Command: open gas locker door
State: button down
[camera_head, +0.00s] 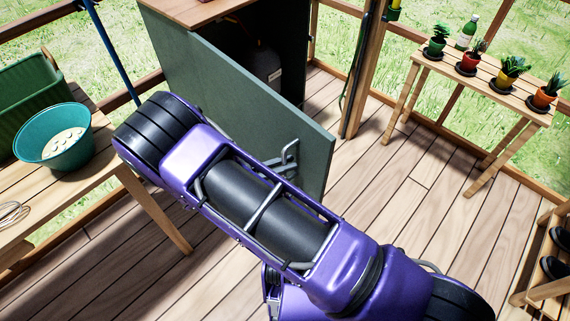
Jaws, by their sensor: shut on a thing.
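The gas locker (222,40) is a dark green cabinet with a wooden top, at the top middle of the head view. Its green door (235,92) stands partly open, swung out into the room. A dark gas cylinder (258,62) with a pale label shows in the shadow inside. The grey metal handle (290,157) is near the door's free edge. My purple arm crosses in front of the lower door and hides part of it. My gripper is not visible, hidden behind the arm, so its contact with the handle cannot be seen.
A wooden table (92,185) with a teal bowl (34,151), a green crate (28,82) and a whisk (12,213) stands at left. A plant bench (480,74) is at upper right. A shoe rack (545,290) is at lower right. Open plank floor (400,200) lies right of the door.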

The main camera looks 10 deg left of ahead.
jog(key=shift+s+a, duration=0.25)
dwell(0.4)
jog(key=c, duration=1.1)
grip_release()
jog(key=shift+a, duration=0.1)
jog(key=v, duration=1.7)
jog(key=shift+s+a+b, duration=0.15)
jog(key=shift+s+b, duration=0.05)
jog(key=shift+b, duration=0.2)
